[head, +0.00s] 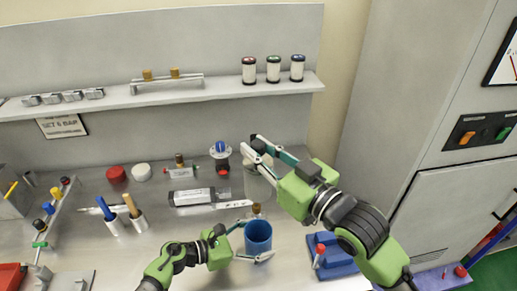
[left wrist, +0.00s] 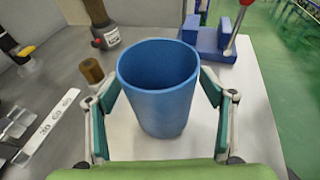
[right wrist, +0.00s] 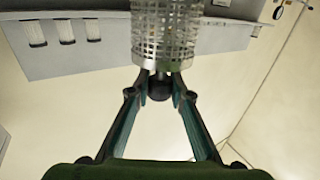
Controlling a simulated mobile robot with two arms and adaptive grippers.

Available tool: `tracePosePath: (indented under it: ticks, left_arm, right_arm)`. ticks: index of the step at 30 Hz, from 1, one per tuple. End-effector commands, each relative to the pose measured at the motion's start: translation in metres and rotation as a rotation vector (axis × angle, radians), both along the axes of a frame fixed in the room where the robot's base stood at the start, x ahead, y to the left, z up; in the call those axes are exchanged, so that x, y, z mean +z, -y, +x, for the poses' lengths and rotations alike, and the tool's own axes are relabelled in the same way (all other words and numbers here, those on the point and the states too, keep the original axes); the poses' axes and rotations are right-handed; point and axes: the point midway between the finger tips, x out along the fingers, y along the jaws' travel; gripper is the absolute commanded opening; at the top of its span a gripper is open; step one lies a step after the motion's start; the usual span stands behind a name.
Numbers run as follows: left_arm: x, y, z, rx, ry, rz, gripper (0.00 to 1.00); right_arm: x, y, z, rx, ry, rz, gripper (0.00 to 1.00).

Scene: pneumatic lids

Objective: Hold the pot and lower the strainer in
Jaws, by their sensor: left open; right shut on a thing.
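The pot is a plain blue open cup (head: 258,238) standing upright on the bench, and it looks empty in the left wrist view (left wrist: 158,95). My left gripper (head: 254,241) is open, its two fingers on either side of the pot, with gaps showing in the left wrist view. My right gripper (right wrist: 160,80) is shut on the dark knob of the strainer (right wrist: 166,32), a perforated metal cylinder. In the head view the right gripper (head: 258,146) is above the bench, behind the pot.
A blue block with a red-topped lever (head: 335,258) stands right of the pot. The shelf (head: 215,90) holds several jars and fittings.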

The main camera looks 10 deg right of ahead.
Motion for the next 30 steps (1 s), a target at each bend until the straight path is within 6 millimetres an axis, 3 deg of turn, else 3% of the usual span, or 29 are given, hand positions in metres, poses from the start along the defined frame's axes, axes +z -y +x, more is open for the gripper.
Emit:
tracePosePath:
  ticks: [23, 27, 30]
  left_arm:
    - [0.0000, -0.0002, -0.0001, 0.000, 0.000, 0.000, 0.75]
    - [-0.0001, -0.0002, -0.0002, 0.000, 0.000, 0.000, 0.39]
    - [-0.0002, -0.0001, -0.0001, 0.000, -0.001, 0.000, 0.38]
  right_arm:
    - [-0.0070, -0.0001, 0.0000, 0.000, 0.001, 0.001, 0.00]
    - [-0.0070, -0.0001, 0.0000, 0.000, 0.001, 0.001, 0.00]
    - [-0.0070, -0.0001, 0.0000, 0.000, 0.001, 0.001, 0.00]
